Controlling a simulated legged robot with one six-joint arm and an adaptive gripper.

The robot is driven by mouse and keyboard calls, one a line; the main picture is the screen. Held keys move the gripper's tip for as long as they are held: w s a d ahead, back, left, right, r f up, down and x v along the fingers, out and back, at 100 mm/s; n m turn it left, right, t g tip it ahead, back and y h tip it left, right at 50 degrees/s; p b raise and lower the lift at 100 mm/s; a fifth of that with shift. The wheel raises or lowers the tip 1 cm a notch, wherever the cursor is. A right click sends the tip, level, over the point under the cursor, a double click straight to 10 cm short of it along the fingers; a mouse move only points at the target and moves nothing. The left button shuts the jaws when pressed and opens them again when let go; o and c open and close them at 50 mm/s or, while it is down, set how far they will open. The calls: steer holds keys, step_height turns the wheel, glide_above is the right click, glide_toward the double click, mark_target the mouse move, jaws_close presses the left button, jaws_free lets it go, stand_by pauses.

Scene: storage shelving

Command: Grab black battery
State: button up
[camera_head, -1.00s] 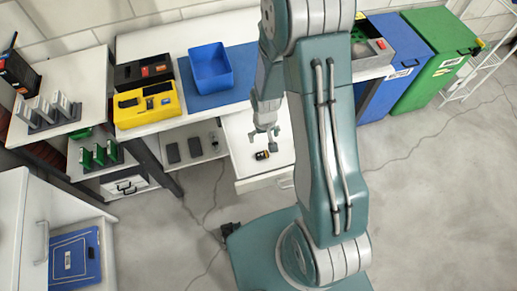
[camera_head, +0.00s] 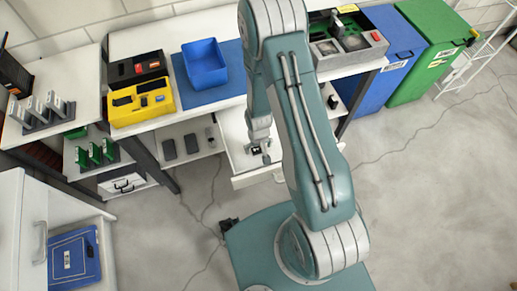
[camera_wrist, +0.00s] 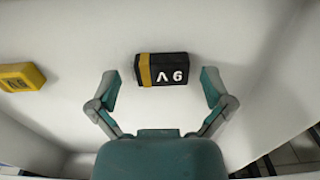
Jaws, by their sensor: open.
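My gripper (camera_wrist: 160,82) is open, with one teal fingertip on each side of the battery and a gap on both sides. In the head view my gripper (camera_head: 262,152) reaches down into the open white drawer (camera_head: 240,160). It largely hides the battery there.
A yellow block (camera_wrist: 20,76) lies at the left in the wrist view. White drawer walls surround the gripper. In the head view, a blue bin (camera_head: 205,65) and a yellow case (camera_head: 142,103) stand on the bench above the drawer.

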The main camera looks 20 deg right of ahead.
steer(key=c, duration=1)
steer(key=shift+c, duration=0.2)
steer(key=shift+r, duration=0.2)
